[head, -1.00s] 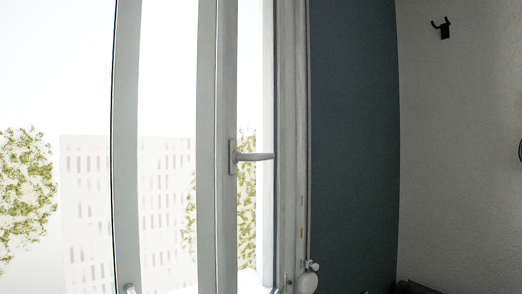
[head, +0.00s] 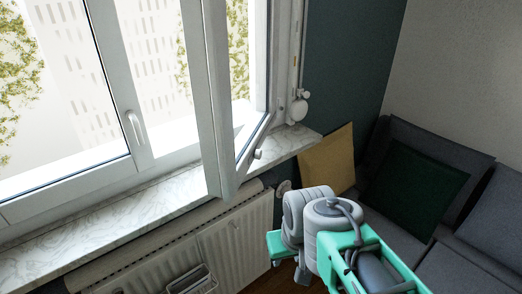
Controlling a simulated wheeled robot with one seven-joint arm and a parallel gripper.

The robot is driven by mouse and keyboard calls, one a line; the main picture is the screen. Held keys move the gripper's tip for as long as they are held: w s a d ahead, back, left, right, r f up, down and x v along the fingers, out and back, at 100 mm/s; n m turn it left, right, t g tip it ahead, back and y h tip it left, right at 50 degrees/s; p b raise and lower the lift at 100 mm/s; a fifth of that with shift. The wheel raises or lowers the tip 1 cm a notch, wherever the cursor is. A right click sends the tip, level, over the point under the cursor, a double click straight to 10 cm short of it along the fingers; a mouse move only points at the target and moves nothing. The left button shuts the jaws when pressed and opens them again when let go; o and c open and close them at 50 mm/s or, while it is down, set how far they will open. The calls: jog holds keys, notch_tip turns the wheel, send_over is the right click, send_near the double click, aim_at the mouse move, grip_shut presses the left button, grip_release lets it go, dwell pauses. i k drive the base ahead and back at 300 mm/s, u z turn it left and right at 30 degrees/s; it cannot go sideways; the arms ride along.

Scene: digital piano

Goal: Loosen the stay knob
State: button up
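A small round grey knob (head: 257,154) sits at the lower corner of the open window sash (head: 213,100), just above the sill; it looks like the stay knob, though the stay's arm is hard to make out. My arm, in green and grey, reaches in from the lower right, below and right of this knob and well apart from it. My gripper's fingers cannot be seen.
The marble sill (head: 130,222) runs below the window, above a white radiator (head: 235,235). A white round fitting (head: 298,109) is on the frame at right. A yellow cushion (head: 328,160) and grey sofa (head: 455,262) stand at right.

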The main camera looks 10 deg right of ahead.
aim_at(258, 152)
jog(key=u, duration=1.15)
jog(key=k, duration=0.9)
jog(key=z, duration=0.85)
jog(key=i, duration=0.5)
